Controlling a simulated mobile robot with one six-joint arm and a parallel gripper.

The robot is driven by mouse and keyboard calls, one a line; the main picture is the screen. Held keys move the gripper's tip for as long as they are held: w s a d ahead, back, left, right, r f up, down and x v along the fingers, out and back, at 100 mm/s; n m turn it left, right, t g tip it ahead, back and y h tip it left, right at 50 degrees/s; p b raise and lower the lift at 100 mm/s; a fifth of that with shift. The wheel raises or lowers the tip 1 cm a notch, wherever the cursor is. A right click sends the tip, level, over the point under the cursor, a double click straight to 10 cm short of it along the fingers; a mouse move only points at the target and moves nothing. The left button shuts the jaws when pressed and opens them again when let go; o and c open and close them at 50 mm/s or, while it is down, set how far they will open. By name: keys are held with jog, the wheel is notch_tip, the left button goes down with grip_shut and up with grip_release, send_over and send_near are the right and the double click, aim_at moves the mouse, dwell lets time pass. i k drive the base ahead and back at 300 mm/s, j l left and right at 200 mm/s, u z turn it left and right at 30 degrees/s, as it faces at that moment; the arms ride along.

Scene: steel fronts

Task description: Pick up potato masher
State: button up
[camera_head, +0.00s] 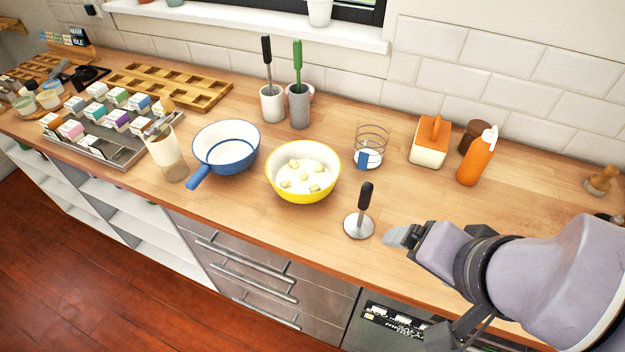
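The potato masher (364,199) stands upright on the wooden counter, right of the yellow bowl. It has a black handle and a round metal disc at its base. My gripper (418,286) is right of the masher and nearer the counter's front edge. Its two grey-tipped fingers look spread wide apart with nothing between them. The upper fingertip is close to the right of the masher's disc; I cannot tell whether they touch. The lower finger is partly hidden by my arm.
A yellow bowl (303,194) with pale chunks and a blue pan (204,167) stand left of the masher. A wire holder (372,139), an orange-lidded container (427,153) and an orange bottle (476,163) stand behind. Bare counter lies between the masher and these.

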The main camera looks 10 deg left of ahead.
aim_at(358, 225)
jog(key=i+j, duration=0.1)
jog(key=j, duration=0.3)
jog(key=i+j, duration=0.1)
jog(key=j, duration=0.65)
jog(key=i+j+u, duration=0.1)
jog(key=j, duration=0.3)
jog(key=i, duration=0.05)
